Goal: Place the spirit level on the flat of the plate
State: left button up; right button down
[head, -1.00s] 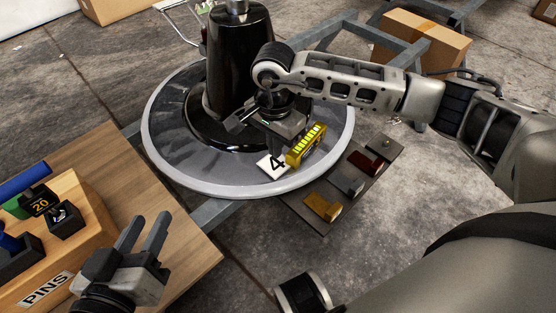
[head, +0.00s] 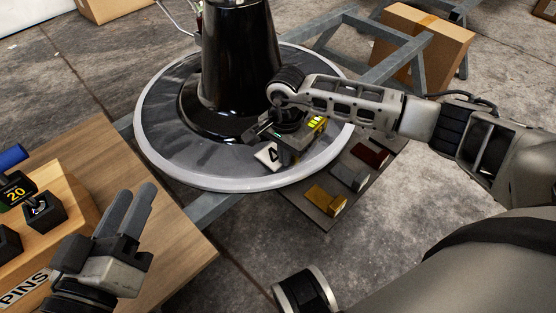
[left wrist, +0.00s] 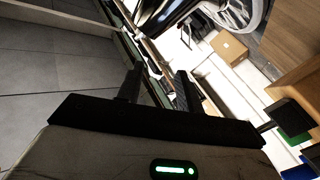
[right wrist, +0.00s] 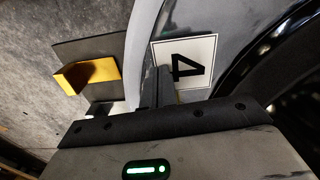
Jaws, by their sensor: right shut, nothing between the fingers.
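The round plate (head: 170,140) at the chair's foot is dark with a pale rim. The yellow spirit level (head: 317,125) lies on its right side near the rim. It is largely hidden behind my right gripper (head: 268,146), and I cannot tell whether they touch. My right gripper is shut and empty. Its fingers (right wrist: 158,88) are together in the right wrist view, beside a white card marked 4 (right wrist: 184,62) on the plate. My left gripper (head: 138,205) is open and empty over the wooden table, with its fingers (left wrist: 158,82) apart in the left wrist view.
A dark board (head: 313,212) with yellow, grey and red blocks lies beside the plate's rim. The chair's black column (head: 238,60) rises from the plate. The wooden table (head: 165,225) holds a PINS block (head: 65,200). A cardboard box (head: 425,45) stands at the back right.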

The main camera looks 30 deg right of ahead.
pick_arm(q)
jog(key=shift+w+r, duration=0.1)
jog(key=shift+r, duration=0.15)
pick_arm(e)
jog(key=shift+d, duration=0.1)
jog(key=shift+w+d, duration=0.4)
jog(key=shift+d, duration=0.25)
jog(key=shift+w+d+b, duration=0.1)
jog(key=shift+d+b, duration=0.2)
pick_arm(q)
jog(key=shift+w+r+m+t, duration=0.25)
jog(key=shift+r+m+t, duration=0.05)
jog(key=shift+r+m, duration=0.1)
pick_arm(e)
jog(key=shift+a, duration=0.1)
